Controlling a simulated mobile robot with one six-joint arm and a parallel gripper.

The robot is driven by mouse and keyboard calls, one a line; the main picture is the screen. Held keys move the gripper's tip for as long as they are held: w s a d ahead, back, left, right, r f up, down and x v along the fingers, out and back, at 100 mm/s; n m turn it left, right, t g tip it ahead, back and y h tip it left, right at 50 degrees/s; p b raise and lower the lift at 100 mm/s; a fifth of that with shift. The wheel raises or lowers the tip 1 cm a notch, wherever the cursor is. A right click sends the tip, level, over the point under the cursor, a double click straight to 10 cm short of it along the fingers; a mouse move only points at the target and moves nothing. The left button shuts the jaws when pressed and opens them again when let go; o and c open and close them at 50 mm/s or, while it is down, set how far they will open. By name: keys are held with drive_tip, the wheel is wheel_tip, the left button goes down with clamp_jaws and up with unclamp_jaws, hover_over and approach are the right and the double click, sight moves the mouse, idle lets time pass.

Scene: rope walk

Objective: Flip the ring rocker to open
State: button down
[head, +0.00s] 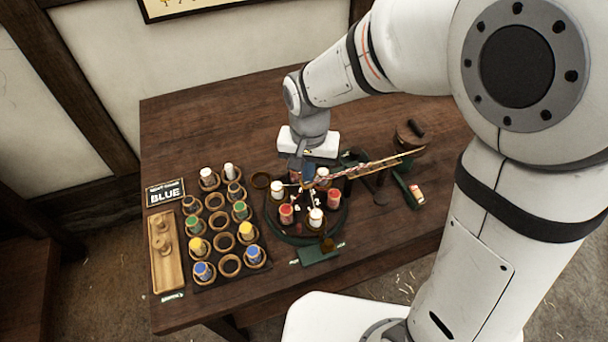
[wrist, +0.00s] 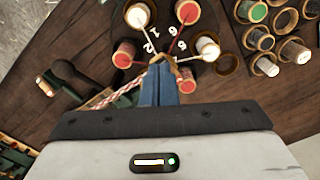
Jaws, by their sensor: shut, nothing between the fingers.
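My gripper (head: 299,172) points down over the far part of the round dark disc (head: 300,235). In the wrist view its blue fingers (wrist: 160,70) are together with nothing between them. They overlap a small gold ring (wrist: 168,58), where threads from the red and white bobbins meet; I cannot tell whether they touch it. A green plate (head: 318,253) with a small brownish part (head: 327,244) and pale labels sits at the disc's near edge. This may be the ring rocker, but its setting is too small to read. The wrist view does not clearly show this plate.
A red-and-white rope (head: 350,173) runs right from the disc centre along a wooden arm. A black rack (head: 214,272) of several coloured bobbins stands left, beside a wooden tray (head: 154,270) and a sign reading BLUE (head: 165,193). A dark-handled drum (head: 408,138) stands right. The table's front right is clear.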

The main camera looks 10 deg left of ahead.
drive_tip(key=shift+f+b, duration=0.7)
drive_tip(key=shift+f, duration=0.25)
wheel_tip(320, 180, up, 8)
drive_tip(key=p, duration=0.6)
idle(0.3)
drive_tip(key=shift+s, duration=0.1)
idle(0.4)
